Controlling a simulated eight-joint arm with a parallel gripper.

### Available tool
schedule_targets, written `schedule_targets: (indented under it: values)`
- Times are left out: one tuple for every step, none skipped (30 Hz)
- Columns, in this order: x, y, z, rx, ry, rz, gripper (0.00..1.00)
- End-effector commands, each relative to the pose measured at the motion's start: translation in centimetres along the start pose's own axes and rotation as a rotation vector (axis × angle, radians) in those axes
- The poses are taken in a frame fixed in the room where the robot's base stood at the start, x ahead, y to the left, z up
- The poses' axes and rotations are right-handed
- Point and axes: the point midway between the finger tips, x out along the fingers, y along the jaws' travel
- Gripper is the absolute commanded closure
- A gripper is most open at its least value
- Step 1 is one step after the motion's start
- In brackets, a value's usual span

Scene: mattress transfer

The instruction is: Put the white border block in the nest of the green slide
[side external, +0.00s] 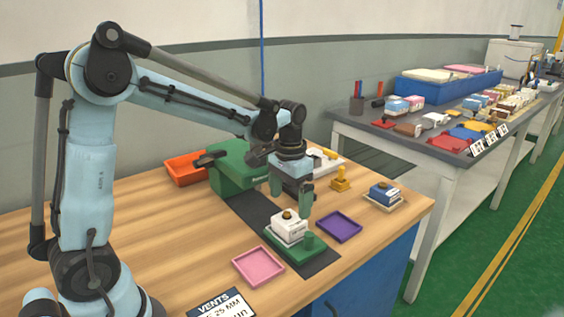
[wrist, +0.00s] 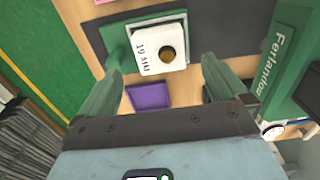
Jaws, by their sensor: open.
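The white block (side external: 290,228) has a dark round knob on top and sits on the green slide (side external: 304,254), near the front of the dark strip. In the wrist view the white block (wrist: 160,44) reads "19 MM" and lies over the pale-edged nest of the green slide (wrist: 115,54), turned slightly against it. I cannot tell whether it is fully seated. My gripper (side external: 291,200) is open above the block, with one finger to each side. In the wrist view the fingers of my gripper (wrist: 167,62) are apart, and the block is just beyond the tips, not clamped.
A green press (side external: 235,170) stands behind the slide. A purple tray (side external: 338,226) is to the right, a pink tray (side external: 259,266) to the front left. A blue block (side external: 383,192) with a knob sits at the right, near a yellow stamp (side external: 340,182). An orange tray (side external: 185,168) is behind.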

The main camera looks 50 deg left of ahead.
Motion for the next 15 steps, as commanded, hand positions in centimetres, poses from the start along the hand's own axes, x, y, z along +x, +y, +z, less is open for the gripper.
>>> schedule_targets:
  values:
    - [-1.0, 0.0, 0.0, 0.0, 0.0, 0.0, 0.0]
    - [-1.5, 0.0, 0.0, 0.0, 0.0, 0.0, 0.0]
    - [-2.2, 0.0, 0.0, 0.0, 0.0, 0.0, 0.0]
    - [-2.7, 0.0, 0.0, 0.0, 0.0, 0.0, 0.0]
    - [-3.1, 0.0, 0.0, 0.0, 0.0, 0.0, 0.0]
    - [-3.7, 0.0, 0.0, 0.0, 0.0, 0.0, 0.0]
    - [-4.1, 0.0, 0.0, 0.0, 0.0, 0.0, 0.0]
    - [-4.4, 0.0, 0.0, 0.0, 0.0, 0.0, 0.0]
    - [-4.9, 0.0, 0.0, 0.0, 0.0, 0.0, 0.0]
    - [-5.2, 0.0, 0.0, 0.0, 0.0, 0.0, 0.0]
    - [-5.4, 0.0, 0.0, 0.0, 0.0, 0.0, 0.0]
    - [-5.7, 0.0, 0.0, 0.0, 0.0, 0.0, 0.0]
    - [-5.8, 0.0, 0.0, 0.0, 0.0, 0.0, 0.0]
    - [-6.0, 0.0, 0.0, 0.0, 0.0, 0.0, 0.0]
    - [-6.1, 0.0, 0.1, 0.0, 0.003, 0.0, 0.0]
